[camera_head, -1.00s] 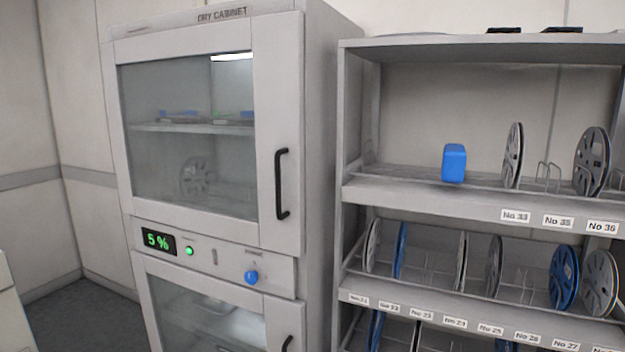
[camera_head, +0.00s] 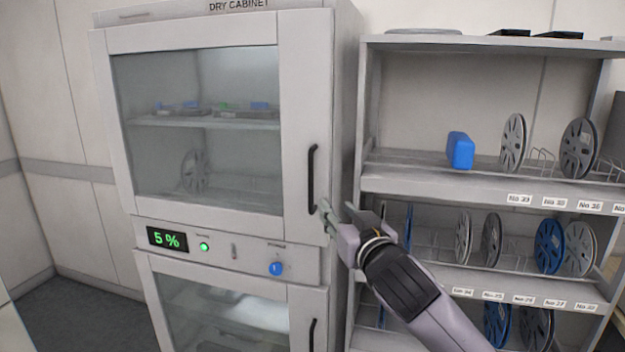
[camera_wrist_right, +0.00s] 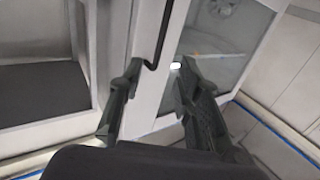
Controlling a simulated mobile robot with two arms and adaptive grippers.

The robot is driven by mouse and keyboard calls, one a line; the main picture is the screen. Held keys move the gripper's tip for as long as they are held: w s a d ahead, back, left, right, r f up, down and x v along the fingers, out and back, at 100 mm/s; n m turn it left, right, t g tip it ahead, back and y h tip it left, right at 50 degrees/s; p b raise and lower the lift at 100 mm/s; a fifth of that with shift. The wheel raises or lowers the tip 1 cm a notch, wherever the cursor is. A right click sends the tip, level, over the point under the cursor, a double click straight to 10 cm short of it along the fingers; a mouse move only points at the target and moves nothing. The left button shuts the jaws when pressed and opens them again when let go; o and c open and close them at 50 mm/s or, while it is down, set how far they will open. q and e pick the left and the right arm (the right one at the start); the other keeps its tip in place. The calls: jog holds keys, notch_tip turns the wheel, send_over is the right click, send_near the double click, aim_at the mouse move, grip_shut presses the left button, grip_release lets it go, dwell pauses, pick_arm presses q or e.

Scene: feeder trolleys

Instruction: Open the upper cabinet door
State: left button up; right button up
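The upper cabinet door (camera_head: 297,75) of the dry cabinet is shut, with a glass pane and a black vertical handle (camera_head: 311,180) on its right side. My right gripper (camera_head: 334,212) is at the lower end of this handle in the head view. In the right wrist view its two fingers (camera_wrist_right: 157,84) are spread apart, and the handle (camera_wrist_right: 161,35) runs between them near the left finger. I cannot tell whether a finger touches it. My left gripper is in neither view.
Below the door are a green display (camera_head: 167,239) and a blue knob (camera_head: 275,268). The lower cabinet door (camera_head: 308,300) is shut. A shelf rack (camera_head: 430,183) with several reels and a blue block (camera_head: 460,150) stands close on the right.

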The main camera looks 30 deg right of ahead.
aim_at(312, 184)
jog(key=p+x, duration=0.2)
jog(key=x, duration=0.5)
jog(key=p+x, duration=0.2)
jog(key=x, duration=0.6)
jog(key=shift+w+a+p, duration=0.1)
jog(key=shift+w+p, duration=0.25)
jog(key=shift+p, duration=0.05)
jog(key=shift+w+f, duration=0.1)
jog(key=shift+w, duration=0.6)
jog(key=shift+c, duration=0.5)
grip_shut()
